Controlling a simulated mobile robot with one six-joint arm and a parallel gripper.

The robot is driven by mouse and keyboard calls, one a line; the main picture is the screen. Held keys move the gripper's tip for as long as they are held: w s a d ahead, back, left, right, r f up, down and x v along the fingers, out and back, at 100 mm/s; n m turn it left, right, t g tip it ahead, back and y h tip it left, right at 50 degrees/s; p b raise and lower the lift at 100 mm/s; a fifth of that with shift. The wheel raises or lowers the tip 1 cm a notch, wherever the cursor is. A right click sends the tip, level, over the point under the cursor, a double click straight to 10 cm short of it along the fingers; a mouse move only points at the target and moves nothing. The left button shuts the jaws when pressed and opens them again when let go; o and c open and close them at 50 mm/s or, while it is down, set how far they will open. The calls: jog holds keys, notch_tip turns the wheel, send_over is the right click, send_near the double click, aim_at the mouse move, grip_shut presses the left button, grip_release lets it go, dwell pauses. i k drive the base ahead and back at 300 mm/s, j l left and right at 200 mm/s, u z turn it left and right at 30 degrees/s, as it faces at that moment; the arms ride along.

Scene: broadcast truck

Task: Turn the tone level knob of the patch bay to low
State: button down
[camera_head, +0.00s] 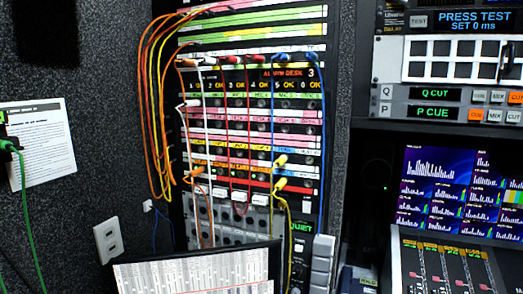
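The patch bay (255,128) stands upright in the middle of the head view, with rows of labelled jacks and coloured patch cords plugged in. A label on it reads ALARM DESK 3. A grey panel (226,222) with several small round parts sits low on it. A small green-lit display (299,225) that seems to read QUIET is at its lower right, with small dark controls below it. I cannot tell which part is the tone level knob, or its setting. My gripper is not in view.
A screen (200,273) covers the patch bay's lower front. Orange and yellow cords (150,95) hang in loops at its left. Grey blocks (323,262) stand at lower right. A monitor (455,190) and a fader panel (448,268) fill the right side.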

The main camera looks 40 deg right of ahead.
aim_at(296, 270)
jog(key=k+l+z, duration=0.2)
jog(key=z, duration=0.25)
jog(key=k+l+z, duration=0.4)
jog(key=i+j, duration=0.05)
